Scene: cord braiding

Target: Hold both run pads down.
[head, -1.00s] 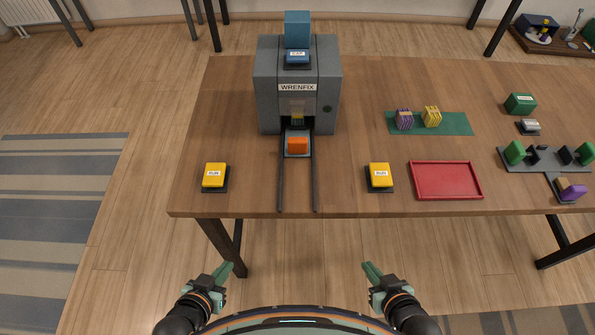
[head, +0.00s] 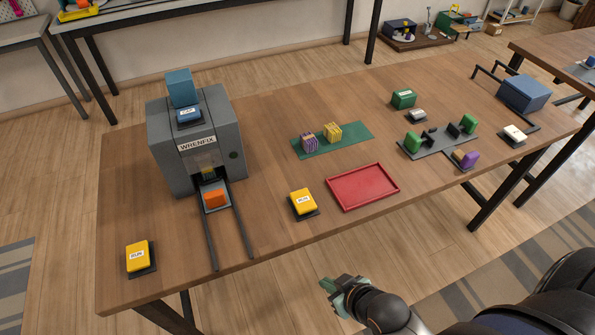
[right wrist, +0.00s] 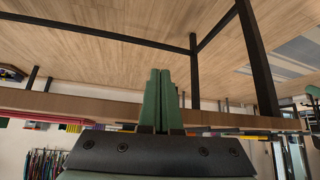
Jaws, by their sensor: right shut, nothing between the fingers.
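Two yellow run pads on dark bases lie near the table's front edge. The left run pad (head: 137,256) is at the front left corner, and the right run pad (head: 303,202) is right of the machine's rails. Nothing touches either pad. The grey WRENFIX machine (head: 190,140) stands between and behind them, with an orange block (head: 215,197) on the carriage at its mouth. My right gripper (head: 328,285) is shut and empty, in front of the table edge and apart from the right pad. Its closed green fingers also show in the right wrist view (right wrist: 159,100). My left gripper is out of view.
A red tray (head: 362,187) lies right of the right run pad. Behind it a green mat (head: 345,141) bears two striped bundles. A grey fixture (head: 438,141) and a blue box (head: 524,93) are farther right. Two dark rails reach the front edge.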

